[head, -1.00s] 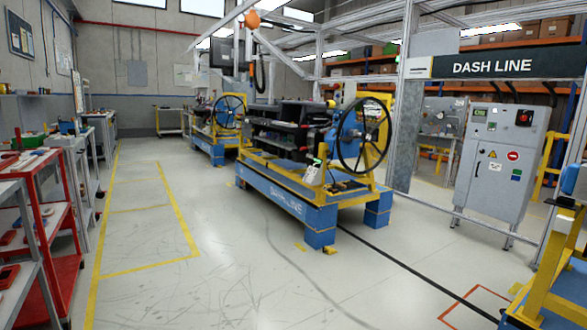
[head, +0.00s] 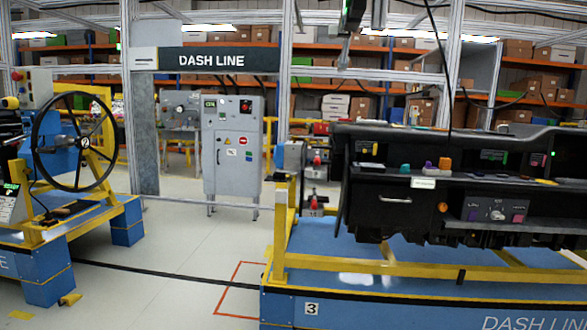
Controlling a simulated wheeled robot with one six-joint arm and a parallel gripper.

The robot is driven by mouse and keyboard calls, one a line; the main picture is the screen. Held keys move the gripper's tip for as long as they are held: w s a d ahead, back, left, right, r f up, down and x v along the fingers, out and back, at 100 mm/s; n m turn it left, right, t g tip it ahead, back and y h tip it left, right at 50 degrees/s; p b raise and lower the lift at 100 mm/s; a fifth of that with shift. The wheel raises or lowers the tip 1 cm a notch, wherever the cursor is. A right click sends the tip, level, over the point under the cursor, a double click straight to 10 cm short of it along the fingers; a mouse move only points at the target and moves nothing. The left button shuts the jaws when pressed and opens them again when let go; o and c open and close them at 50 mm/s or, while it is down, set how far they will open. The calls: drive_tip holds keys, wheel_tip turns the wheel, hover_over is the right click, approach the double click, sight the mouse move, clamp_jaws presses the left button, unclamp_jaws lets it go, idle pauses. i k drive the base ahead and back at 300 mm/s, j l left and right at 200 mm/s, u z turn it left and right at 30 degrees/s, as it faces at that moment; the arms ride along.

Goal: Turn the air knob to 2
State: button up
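A black dashboard module (head: 375,210) stands at the right on a blue and yellow cart (head: 400,306) marked 3. On its front is a small grey control panel (head: 478,208) with a pale round knob (head: 497,215) in the middle, which may be the air knob. Its markings and setting are too small to read. My gripper is not in view.
Another blue cart with a black steering wheel (head: 75,142) stands at the left. A grey cabinet (head: 233,155) is at the back under the DASH LINE sign (head: 212,60). Open floor (head: 175,265) lies between the carts. A cart post (head: 280,230) rises at the module's left end.

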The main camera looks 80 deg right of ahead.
sight(495, 215)
drive_tip(key=z, duration=3.5)
